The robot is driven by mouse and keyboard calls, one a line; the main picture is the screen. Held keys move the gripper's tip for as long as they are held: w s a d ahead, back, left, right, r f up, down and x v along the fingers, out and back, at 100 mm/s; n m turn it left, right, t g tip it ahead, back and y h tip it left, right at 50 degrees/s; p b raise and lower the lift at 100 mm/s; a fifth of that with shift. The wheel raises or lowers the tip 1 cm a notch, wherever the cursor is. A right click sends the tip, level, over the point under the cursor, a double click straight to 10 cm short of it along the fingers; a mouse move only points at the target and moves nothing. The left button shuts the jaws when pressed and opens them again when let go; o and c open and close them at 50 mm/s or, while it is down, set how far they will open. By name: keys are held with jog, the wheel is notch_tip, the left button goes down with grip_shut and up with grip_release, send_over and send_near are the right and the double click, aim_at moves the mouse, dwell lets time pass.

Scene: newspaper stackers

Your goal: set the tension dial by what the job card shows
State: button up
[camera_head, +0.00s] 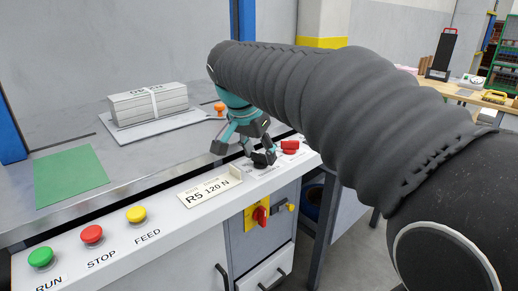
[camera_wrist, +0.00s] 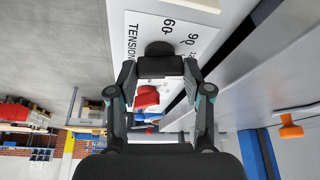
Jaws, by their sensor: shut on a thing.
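The job card (camera_head: 208,190) stands on the white control panel and reads "R5 120 N". My gripper (camera_head: 263,158) is over the panel, to the right of the card. In the wrist view, my gripper's (camera_wrist: 160,68) fingertips are closed around the dark knob of the tension dial (camera_wrist: 158,48). The dial's plate shows "TENSION" and the numbers 60 and 90.
Green, red and yellow buttons (camera_head: 92,234) line the panel's left part. A red button (camera_head: 289,147) is just right of my gripper. A red rotary switch (camera_head: 260,216) is below on the cabinet. A tied newspaper bundle (camera_head: 148,104) and green sheet (camera_head: 70,176) lie behind.

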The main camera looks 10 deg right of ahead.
jog(key=shift+m+g+h, duration=0.3)
jog(key=shift+m+h, duration=0.1)
jog(key=shift+m, duration=0.9)
jog(key=o, duration=1.2)
jog(key=shift+a, duration=0.1)
jog(key=shift+c, duration=0.2)
jog(key=shift+r, duration=0.1)
jog(key=v, duration=1.1)
jog(key=shift+r, duration=0.35)
jog(key=shift+a, duration=0.15)
